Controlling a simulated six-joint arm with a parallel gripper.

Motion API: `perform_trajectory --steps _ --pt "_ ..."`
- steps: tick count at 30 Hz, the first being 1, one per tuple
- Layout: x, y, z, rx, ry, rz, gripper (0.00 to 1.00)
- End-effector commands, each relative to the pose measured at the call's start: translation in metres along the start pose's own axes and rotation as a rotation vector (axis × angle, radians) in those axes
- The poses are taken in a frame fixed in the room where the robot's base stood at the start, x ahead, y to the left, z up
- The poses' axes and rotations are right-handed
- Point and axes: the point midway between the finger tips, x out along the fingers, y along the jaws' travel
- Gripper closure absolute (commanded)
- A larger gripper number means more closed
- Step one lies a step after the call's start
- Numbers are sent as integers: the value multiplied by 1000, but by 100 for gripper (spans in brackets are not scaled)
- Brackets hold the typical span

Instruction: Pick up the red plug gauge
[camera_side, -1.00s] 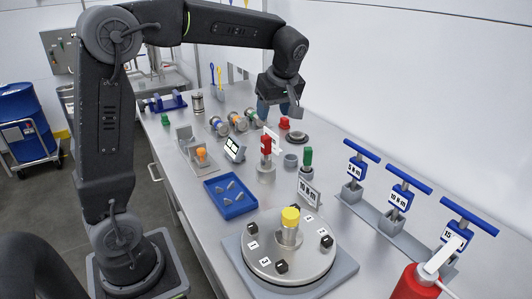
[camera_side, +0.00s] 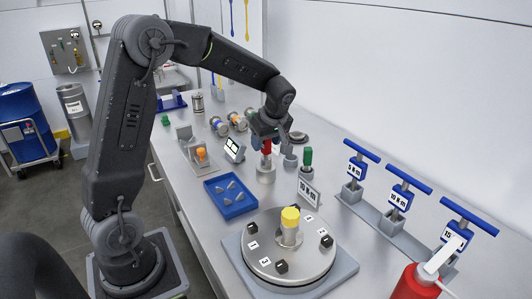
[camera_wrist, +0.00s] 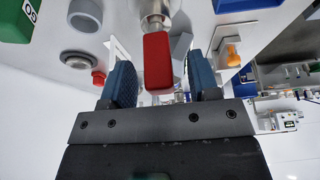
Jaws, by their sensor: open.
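The red plug gauge (camera_side: 266,146) stands upright in a round metal holder (camera_side: 266,173) near the middle of the bench. In the wrist view its red handle (camera_wrist: 158,62) lies between the two blue fingers of my gripper (camera_wrist: 160,84), with a gap on either side. My gripper (camera_side: 265,138) is open around the top of the red handle. The handle's upper end is partly hidden by the fingers in the side view.
A green plug gauge (camera_side: 308,157) stands close by on the right, with a grey cup (camera_side: 290,162) between. A blue tray (camera_side: 231,199) lies in front on the left. A turntable (camera_side: 289,258) with a yellow-topped part is nearer the camera.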

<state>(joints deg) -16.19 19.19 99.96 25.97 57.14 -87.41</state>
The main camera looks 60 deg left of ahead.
Motion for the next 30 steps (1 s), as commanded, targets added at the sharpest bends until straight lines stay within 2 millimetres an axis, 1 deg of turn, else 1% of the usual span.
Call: perform_trajectory --steps 1,4,7,12,14,27,30 --pt "8 -1 0 0 -1 -4 45" --pt "17 0 0 -1 -1 -2 45" --pt "20 0 0 0 -1 0 45" --pt "20 0 0 0 -1 0 45" --pt "20 0 0 0 -1 0 49" --pt "19 0 0 0 -1 0 92" --pt "19 0 0 0 -1 0 100"
